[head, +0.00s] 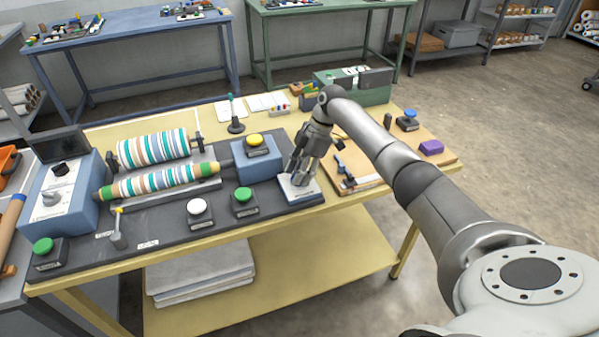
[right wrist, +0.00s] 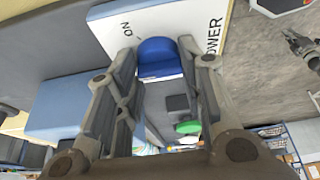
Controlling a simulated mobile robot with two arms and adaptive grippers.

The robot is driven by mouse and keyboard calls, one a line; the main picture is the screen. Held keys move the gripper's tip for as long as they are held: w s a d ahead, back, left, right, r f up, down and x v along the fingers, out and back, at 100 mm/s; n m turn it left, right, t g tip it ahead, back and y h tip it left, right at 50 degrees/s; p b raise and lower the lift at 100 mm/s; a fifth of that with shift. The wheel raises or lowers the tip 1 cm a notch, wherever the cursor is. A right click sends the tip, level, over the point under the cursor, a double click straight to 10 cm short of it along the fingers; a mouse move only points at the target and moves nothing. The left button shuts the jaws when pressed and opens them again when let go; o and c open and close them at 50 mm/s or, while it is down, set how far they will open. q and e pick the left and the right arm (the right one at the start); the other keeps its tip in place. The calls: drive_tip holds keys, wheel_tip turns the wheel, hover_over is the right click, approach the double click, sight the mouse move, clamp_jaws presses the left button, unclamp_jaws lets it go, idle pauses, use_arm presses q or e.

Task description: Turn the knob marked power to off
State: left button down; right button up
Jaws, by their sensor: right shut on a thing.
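The power panel (head: 308,196) is a white-topped box at the right end of the dark press base. In the right wrist view the white plate (right wrist: 190,20) shows the letters "OWER" and an "ON" mark. A rounded blue knob (right wrist: 157,48) stands on this plate. My right gripper (head: 299,179) reaches down over the panel and hides the knob in the head view. In the right wrist view its fingertips (right wrist: 158,60) are on both sides of the knob, shut on it. I cannot make out where the knob points. My left gripper is not in view.
Left of the panel are a blue block with a yellow button (head: 255,140), a green button (head: 243,194), a white button (head: 196,207) and striped rollers (head: 160,182). Right of it lies a brown board (head: 365,180) with small parts. A purple block (head: 431,147) is farther right.

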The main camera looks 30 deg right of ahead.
drive_tip(key=o, duration=1)
drive_tip(key=v, duration=1.2)
